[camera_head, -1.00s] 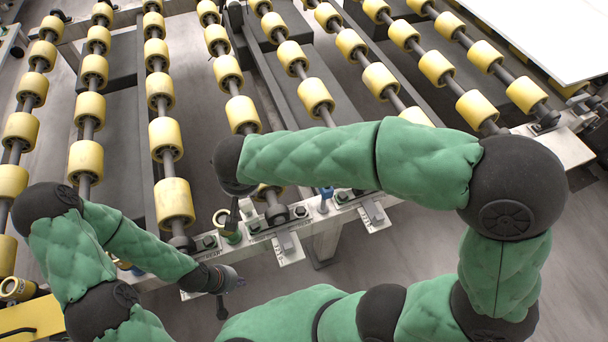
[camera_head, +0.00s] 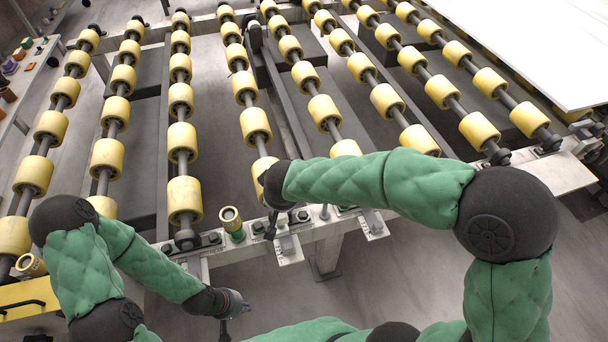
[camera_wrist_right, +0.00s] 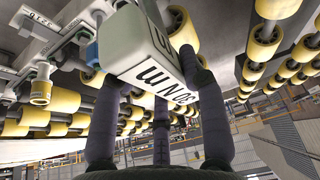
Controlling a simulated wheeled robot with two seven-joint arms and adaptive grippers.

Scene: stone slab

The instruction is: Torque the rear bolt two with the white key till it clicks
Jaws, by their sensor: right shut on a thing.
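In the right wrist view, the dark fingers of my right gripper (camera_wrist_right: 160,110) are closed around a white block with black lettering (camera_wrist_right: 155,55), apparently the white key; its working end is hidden. In the head view, my right gripper (camera_head: 271,226) is at the front rail, mostly hidden under its black wrist. Bolts sit along the rail, one (camera_head: 215,238) left of the right gripper and one (camera_head: 303,215) right of it. I cannot tell which is rear bolt two. My left gripper (camera_head: 234,304) hangs in front of the rail; its finger opening is unclear.
Yellow rollers (camera_head: 184,200) run back from the rail. A white panel (camera_head: 545,45) lies at the far right. Floor in front of the rail is clear. The wrist view shows a blue part (camera_wrist_right: 92,53) beside the block.

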